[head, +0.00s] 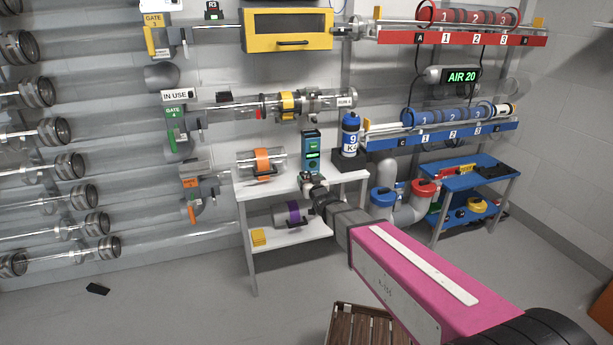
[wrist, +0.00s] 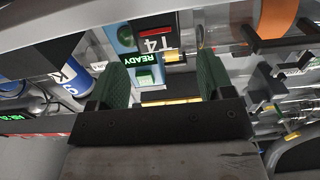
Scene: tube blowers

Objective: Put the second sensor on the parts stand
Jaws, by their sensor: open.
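A teal box-shaped device (head: 311,153) with a small green screen stands upright on the top of a white stand (head: 247,190). In the wrist view the same device (wrist: 127,40) shows a T4 label and a READY screen. I cannot tell whether it is the second sensor. My gripper (head: 312,180) is just in front of the device's lower part. In the wrist view its two green-padded fingers (wrist: 162,82) are spread apart, with part of the device showing beyond and between them. Contact cannot be told.
A clear cylinder with an orange band (head: 262,163) lies left of the device. A blue bottle (head: 350,135) stands to its right. A purple-banded cylinder (head: 292,213) and a yellow block (head: 258,237) are on the lower shelf. A blue table (head: 455,166) stands at right.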

